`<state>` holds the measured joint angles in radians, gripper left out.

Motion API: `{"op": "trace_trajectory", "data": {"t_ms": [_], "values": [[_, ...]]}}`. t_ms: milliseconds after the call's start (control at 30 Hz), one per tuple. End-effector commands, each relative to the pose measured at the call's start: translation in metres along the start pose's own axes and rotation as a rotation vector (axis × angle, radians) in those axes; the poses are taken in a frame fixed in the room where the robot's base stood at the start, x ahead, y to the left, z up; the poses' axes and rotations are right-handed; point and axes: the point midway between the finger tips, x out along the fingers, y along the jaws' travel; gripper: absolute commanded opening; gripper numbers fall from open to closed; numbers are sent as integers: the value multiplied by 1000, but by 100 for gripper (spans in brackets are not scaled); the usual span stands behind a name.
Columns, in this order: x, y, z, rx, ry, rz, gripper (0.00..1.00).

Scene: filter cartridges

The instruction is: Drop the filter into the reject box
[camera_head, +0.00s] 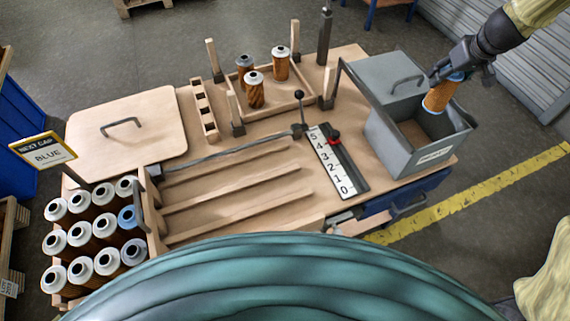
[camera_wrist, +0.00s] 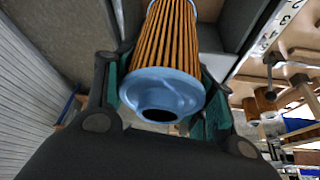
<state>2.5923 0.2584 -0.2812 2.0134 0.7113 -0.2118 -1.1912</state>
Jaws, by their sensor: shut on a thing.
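A filter (camera_head: 438,97) with orange-brown pleats and a blue cap hangs in my gripper (camera_head: 455,78), over the open part of the reject box. The reject box (camera_head: 432,160) is a grey bin with a pale label on its front, at the right end of the table. A grey lid with a handle (camera_head: 390,75) covers its back left part. In the wrist view the filter (camera_wrist: 166,60) shows its blue cap toward me, between the fingers of my gripper (camera_wrist: 165,95), which are shut on it. The filter's lower end is at about rim height in the head view; exact depth is unclear.
A crate of several white-capped filters, one with a blue cap (camera_head: 128,217), stands at the lower left. A sign (camera_head: 43,150) reads "NEXT CAP BLUE". A tray (camera_head: 262,112) holds three filters. A number scale (camera_head: 337,165) with a red slider lies left of the box.

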Motion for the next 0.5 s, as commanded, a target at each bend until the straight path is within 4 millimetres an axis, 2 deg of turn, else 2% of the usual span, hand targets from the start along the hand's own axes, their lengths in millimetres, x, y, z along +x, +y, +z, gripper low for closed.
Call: {"op": "trace_trajectory", "data": {"t_ms": [33, 200, 500], "values": [[9, 0, 4, 0, 0, 0, 28], [24, -1, 10, 0, 1, -1, 28], [29, -1, 12, -2, 1, -1, 28]]}}
